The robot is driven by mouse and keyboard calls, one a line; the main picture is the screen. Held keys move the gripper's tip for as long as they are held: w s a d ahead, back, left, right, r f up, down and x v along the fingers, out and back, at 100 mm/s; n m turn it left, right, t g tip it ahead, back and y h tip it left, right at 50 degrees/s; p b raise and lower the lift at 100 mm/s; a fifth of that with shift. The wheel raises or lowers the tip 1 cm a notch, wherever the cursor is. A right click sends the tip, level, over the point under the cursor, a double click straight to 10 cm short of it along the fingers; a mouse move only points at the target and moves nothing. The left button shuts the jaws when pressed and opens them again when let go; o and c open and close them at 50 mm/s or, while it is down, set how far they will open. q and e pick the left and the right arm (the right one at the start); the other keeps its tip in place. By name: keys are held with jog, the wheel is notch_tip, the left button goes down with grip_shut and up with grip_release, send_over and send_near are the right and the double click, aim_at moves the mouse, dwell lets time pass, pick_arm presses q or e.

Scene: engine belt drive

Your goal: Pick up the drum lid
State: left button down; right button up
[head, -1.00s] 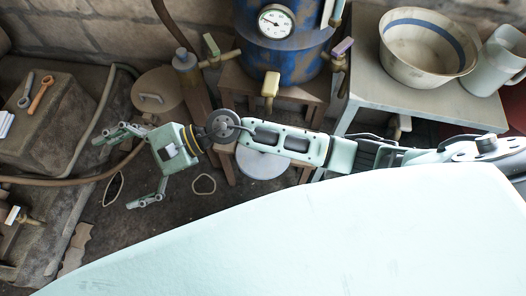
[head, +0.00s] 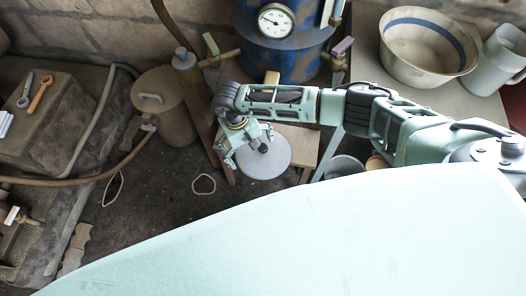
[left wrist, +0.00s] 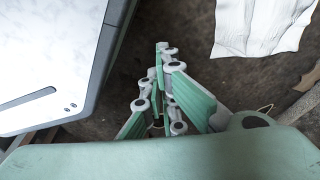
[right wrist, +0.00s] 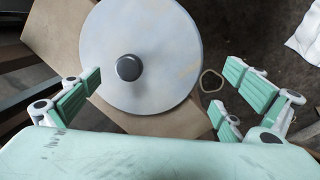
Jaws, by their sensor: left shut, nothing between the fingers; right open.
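The drum lid (head: 264,165) is a flat, round grey disc with a dark knob in the middle. It lies on a wooden stool, and in the right wrist view its knob (right wrist: 129,67) faces my camera. My right gripper (head: 248,147) is open and over the lid's left part in the head view. In the right wrist view its fingers (right wrist: 158,88) stand apart, one on either side of the knob, with nothing between them. My left gripper (left wrist: 163,75) is shut and empty in the left wrist view; it is hidden in the head view.
A blue rusty drum (head: 280,57) with a gauge stands behind the stool (head: 304,142). A table with a striped bowl (head: 427,45) and a jug (head: 497,62) is at right. A lidded can (head: 161,105) and hose (head: 70,181) are at left. Dark floor lies open in front.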

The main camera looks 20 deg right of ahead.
aim_at(253, 157)
jog(key=f, duration=0.3)
jog(key=shift+s+d+f, duration=0.1)
jog(key=shift+d+f, duration=0.1)
jog(key=c, duration=1.2)
